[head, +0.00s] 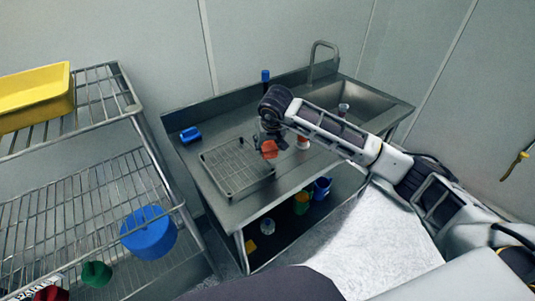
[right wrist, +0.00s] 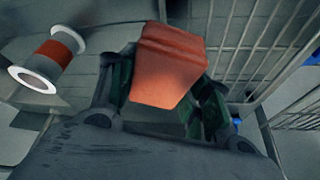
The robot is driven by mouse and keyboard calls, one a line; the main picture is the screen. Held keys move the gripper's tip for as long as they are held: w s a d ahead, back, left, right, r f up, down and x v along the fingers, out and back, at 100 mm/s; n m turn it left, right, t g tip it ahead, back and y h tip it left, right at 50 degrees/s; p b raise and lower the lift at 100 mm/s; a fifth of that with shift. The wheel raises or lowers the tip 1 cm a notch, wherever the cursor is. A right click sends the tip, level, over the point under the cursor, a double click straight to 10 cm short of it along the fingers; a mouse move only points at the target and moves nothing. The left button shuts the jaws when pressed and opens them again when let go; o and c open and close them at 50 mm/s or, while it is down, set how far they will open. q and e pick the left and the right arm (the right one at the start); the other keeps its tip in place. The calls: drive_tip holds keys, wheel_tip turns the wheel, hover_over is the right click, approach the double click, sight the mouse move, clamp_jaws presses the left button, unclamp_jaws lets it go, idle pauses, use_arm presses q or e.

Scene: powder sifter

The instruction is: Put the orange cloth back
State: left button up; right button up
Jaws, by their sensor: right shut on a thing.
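The orange cloth (head: 269,149) is a small folded piece, held above the steel sink counter near the right edge of a wire drying rack. It fills the middle of the right wrist view (right wrist: 168,66). My right gripper (head: 268,136) points down over the counter and is shut on the cloth, with a green-padded finger on each side (right wrist: 160,95). The cloth appears raised off the counter, though its exact height is hard to tell. My left gripper is not in view.
The wire drying rack (head: 238,168) lies left of the cloth. A white-rimmed spool with an orange band (right wrist: 46,60) stands close by. A blue object (head: 190,134), a blue-capped bottle (head: 265,77) and the sink basin (head: 350,99) are around. A wire shelf (head: 92,191) stands left.

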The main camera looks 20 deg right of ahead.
sight(267, 161)
drive_tip(key=shift+f, duration=0.5)
drive_tip(key=shift+f, duration=0.15)
drive_tip(key=shift+f, duration=1.75)
drive_tip(key=shift+f, duration=0.15)
drive_tip(key=o, duration=0.9)
drive_tip(key=shift+r+p, duration=0.2)
drive_tip(key=shift+p, duration=0.1)
drive_tip(key=shift+r, duration=0.3)
drive_tip(key=b+v, duration=0.1)
drive_tip(key=v, duration=1)
drive_tip(key=shift+s+r, duration=0.15)
